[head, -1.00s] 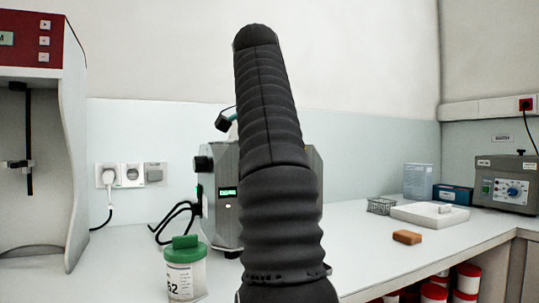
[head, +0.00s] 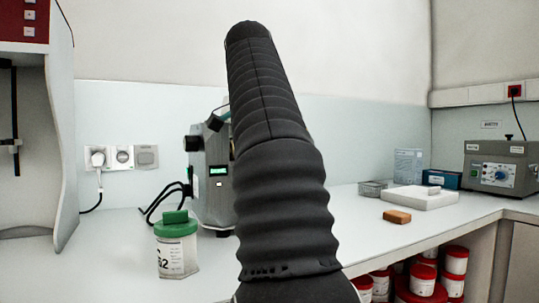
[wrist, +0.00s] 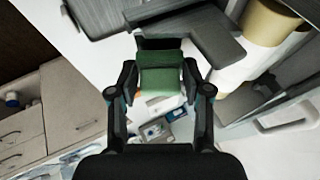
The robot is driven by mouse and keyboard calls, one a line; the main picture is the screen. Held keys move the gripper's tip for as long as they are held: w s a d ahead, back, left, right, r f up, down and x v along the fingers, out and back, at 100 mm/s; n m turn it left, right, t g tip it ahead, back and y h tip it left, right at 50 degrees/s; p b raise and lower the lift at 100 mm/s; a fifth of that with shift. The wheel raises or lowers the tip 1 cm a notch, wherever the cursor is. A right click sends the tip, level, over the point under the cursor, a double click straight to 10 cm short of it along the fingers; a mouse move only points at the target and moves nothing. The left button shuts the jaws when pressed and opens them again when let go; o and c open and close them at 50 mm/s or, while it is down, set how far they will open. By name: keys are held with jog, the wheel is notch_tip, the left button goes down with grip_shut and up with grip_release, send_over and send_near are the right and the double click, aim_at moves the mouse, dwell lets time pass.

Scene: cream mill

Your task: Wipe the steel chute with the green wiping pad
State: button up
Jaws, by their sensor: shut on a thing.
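In the wrist view, my gripper (wrist: 160,80) is shut on the green wiping pad (wrist: 161,77), which sits between the two fingers. Dark grey metal parts (wrist: 190,20) lie just beyond the pad; I cannot tell whether the pad touches them. I cannot make out the steel chute for certain in either view. In the head view, my dark ribbed arm stands in the middle and hides part of the grey mill (head: 212,188) with its lit green display. My gripper and the pad do not show there.
A jar with a green lid (head: 177,251) stands on the white bench left of my arm. An orange-brown block (head: 397,217), a white tray (head: 420,200) and a grey control unit (head: 502,168) are at the right. A red-topped cabinet (head: 35,150) stands at the left.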

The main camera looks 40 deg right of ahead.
jog(key=shift+w+f, duration=0.15)
jog(key=shift+f, duration=0.25)
dwell(0.7)
jog(key=shift+w+d+r+p, duration=0.2)
jog(key=shift+w+r+p, duration=0.3)
jog(key=shift+w+p, duration=0.2)
jog(key=shift+w+d+r+p, duration=0.2)
jog(key=shift+w+p, duration=0.1)
jog(key=shift+w, duration=0.45)
jog(key=shift+w+d+r+p, duration=0.2)
jog(key=shift+w+p, duration=0.1)
jog(key=shift+w, duration=0.4)
jog(key=shift+s+a+f+b, duration=0.2)
jog(key=shift+s+f+b, duration=0.35)
jog(key=shift+b, duration=0.15)
jog(key=shift+s+a+f+b, duration=0.15)
jog(key=shift+s+f+b, duration=0.15)
jog(key=shift+s+b, duration=0.3)
jog(key=shift+s+a+f+b, duration=0.15)
jog(key=shift+s+f+b, duration=0.15)
jog(key=shift+s, duration=0.4)
jog(key=shift+s+a+r, duration=0.1)
jog(key=shift+s, duration=0.15)
jog(key=shift+s, duration=0.1)
